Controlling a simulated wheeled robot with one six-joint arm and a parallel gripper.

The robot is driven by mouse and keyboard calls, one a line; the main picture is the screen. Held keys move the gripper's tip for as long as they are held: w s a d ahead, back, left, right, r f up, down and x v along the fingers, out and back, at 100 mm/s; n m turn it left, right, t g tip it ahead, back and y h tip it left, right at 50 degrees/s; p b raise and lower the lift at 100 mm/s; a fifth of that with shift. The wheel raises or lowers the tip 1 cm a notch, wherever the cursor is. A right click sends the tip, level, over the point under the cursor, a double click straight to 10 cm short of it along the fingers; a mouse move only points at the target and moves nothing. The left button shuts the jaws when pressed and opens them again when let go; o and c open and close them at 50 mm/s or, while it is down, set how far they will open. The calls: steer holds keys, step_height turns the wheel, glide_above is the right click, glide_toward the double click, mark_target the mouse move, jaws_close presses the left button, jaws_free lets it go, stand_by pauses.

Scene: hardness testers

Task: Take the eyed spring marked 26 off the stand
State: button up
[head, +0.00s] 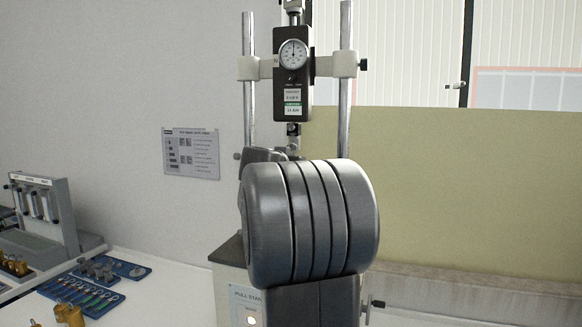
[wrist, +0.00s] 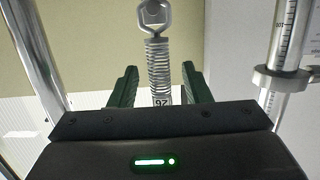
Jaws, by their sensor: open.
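The eyed spring marked 26 (wrist: 158,65) hangs in the wrist view, its upper eye on a hook (wrist: 153,14) at the top. My gripper (wrist: 158,82) is open, one dark green finger on each side of the spring, with gaps between. The spring's lower end is hidden behind the gripper body. In the head view the pull stand (head: 249,60) has a force gauge (head: 293,55) between two posts. My arm hides the spring and my gripper there.
The stand's posts rise on both sides of my gripper; a collar (wrist: 283,78) sits on the right one in the wrist view. At left in the head view are a blue tray of small parts (head: 85,295), brass pieces (head: 70,314) and a grey tester (head: 45,215).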

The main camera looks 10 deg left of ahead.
jaws_close()
steer(key=c, duration=0.7)
jaws_free()
steer(key=shift+c, duration=0.2)
jaws_close()
steer(key=shift+r+b, duration=0.25)
steer(key=shift+b, duration=0.45)
steer(key=shift+s+f+b, duration=0.1)
steer(key=shift+s+b, duration=0.15)
steer(key=shift+b, duration=0.3)
